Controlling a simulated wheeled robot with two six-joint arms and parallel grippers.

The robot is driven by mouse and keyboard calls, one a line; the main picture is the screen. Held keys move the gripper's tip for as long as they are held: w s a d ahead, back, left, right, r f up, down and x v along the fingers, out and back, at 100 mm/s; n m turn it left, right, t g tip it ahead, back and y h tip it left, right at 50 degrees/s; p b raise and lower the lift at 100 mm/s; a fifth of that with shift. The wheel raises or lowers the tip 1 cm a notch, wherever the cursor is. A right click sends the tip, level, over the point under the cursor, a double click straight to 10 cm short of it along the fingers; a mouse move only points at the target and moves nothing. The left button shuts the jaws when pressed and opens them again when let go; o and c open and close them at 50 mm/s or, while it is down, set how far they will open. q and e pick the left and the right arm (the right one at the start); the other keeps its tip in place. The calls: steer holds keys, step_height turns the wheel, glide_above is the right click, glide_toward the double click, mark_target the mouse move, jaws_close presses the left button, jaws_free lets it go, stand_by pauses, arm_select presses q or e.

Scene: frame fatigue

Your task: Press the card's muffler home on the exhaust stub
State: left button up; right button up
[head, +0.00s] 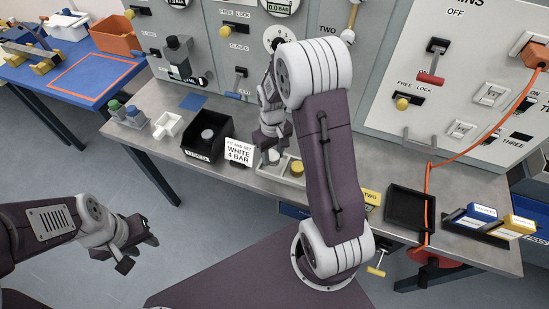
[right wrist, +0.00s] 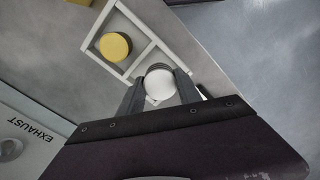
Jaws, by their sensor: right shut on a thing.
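The card (head: 239,152) reads "FIT AND SET WHITE 4 BAR" and stands on the grey bench. My right gripper (right wrist: 160,90) is shut on the white muffler (right wrist: 159,82), a round white piece between its fingers. The muffler is at the divided tray (right wrist: 146,51); I cannot tell whether it is lifted clear. A yellow muffler (right wrist: 115,46) sits in another compartment. My left gripper (head: 138,246) is open and empty, away from the bench.
A black bin (head: 204,143) and a white holder (head: 168,125) stand left of the card. A black tray (head: 408,208), an orange cable (head: 428,190) and blue and yellow boxes (head: 475,213) are at the right. The grey panel (head: 225,60) with valves rises behind the bench.

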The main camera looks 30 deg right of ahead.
steer(key=s+a+r, duration=0.6)
steer(key=a, duration=0.2)
steer(key=shift+s+a, duration=0.15)
steer(key=shift+s, duration=0.1)
steer(key=shift+r, duration=0.1)
steer(key=o, duration=0.4)
steer(key=shift+c, duration=0.8)
steer(key=w+d+f+m, duration=0.1)
steer(key=w+d+f, duration=0.1)
steer(key=f, duration=0.3)
steer(key=shift+w+d, duration=0.3)
steer(key=shift+w, duration=0.35)
